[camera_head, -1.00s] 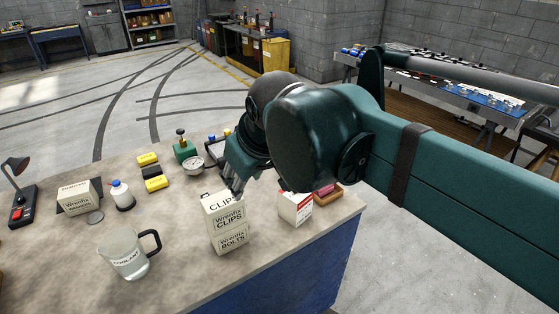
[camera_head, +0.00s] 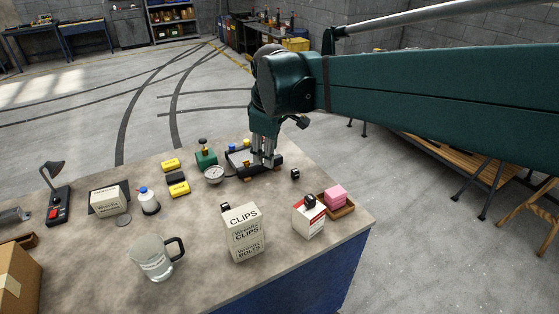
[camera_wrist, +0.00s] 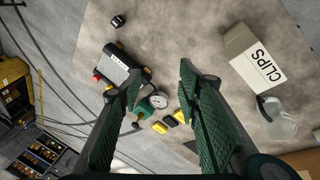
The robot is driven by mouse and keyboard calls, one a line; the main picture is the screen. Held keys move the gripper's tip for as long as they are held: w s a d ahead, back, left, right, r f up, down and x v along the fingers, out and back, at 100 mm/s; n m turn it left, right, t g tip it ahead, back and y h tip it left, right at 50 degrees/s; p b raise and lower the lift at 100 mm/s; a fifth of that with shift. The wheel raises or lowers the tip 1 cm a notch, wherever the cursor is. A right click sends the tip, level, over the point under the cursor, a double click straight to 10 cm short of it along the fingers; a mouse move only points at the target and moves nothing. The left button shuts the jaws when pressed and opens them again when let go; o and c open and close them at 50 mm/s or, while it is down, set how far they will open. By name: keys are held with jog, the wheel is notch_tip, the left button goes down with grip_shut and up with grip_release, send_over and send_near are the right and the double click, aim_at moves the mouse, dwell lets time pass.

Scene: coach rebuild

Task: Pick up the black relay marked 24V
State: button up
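Small black blocks that look like relays show in the head view; any 24V mark is too small to read. One block (camera_head: 295,173) lies on the bench right of my gripper. Another (camera_head: 225,208) is at the top of the CLIPS box stack, and a third (camera_head: 309,201) is on the red-and-white box. One small black block (camera_wrist: 118,21) shows at the upper left of the wrist view. My gripper (camera_head: 264,160) points down by a black device (camera_head: 240,161) at the bench's back. In the wrist view my gripper (camera_wrist: 158,84) is open, with nothing between its fingers.
The stacked boxes (camera_head: 245,238) and a clear mug (camera_head: 155,260) stand in front. The red-and-white box (camera_head: 308,221) and a wooden tray (camera_head: 345,209) with a pink block are at right. A gauge (camera_head: 214,174) and green-based item (camera_head: 206,157) stand left of my gripper.

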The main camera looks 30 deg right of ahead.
jog(key=w+d+f+n+g+p, duration=0.1)
jog(key=w+d+n+g+p, duration=0.1)
jog(key=w+d+n+p, duration=0.5)
jog(key=n+g+p, duration=0.2)
jog(key=p, duration=0.5)
send_over(295, 171)
jog(key=a, duration=0.1)
notch_tip(295, 171, down, 16)
jog(key=shift+w+a+f+h, duration=0.1)
jog(key=shift+w+f+h, duration=0.2)
jog(key=shift+f, duration=0.35)
jog(key=shift+f, duration=0.1)
jog(key=shift+d+f, duration=0.2)
jog(key=shift+f, duration=1)
jog(key=shift+s+d+f+p, duration=0.1)
jog(key=shift+d+f, duration=0.05)
jog(key=shift+f, duration=0.7)
jog(key=shift+s+d+f+p, duration=0.1)
jog(key=shift+d+f, duration=0.1)
jog(key=shift+f, duration=0.65)
jog(key=shift+s+d+f+p, duration=0.1)
jog(key=shift+d+f, duration=0.05)
jog(key=shift+f, duration=0.7)
jog(key=shift+c, duration=0.4)
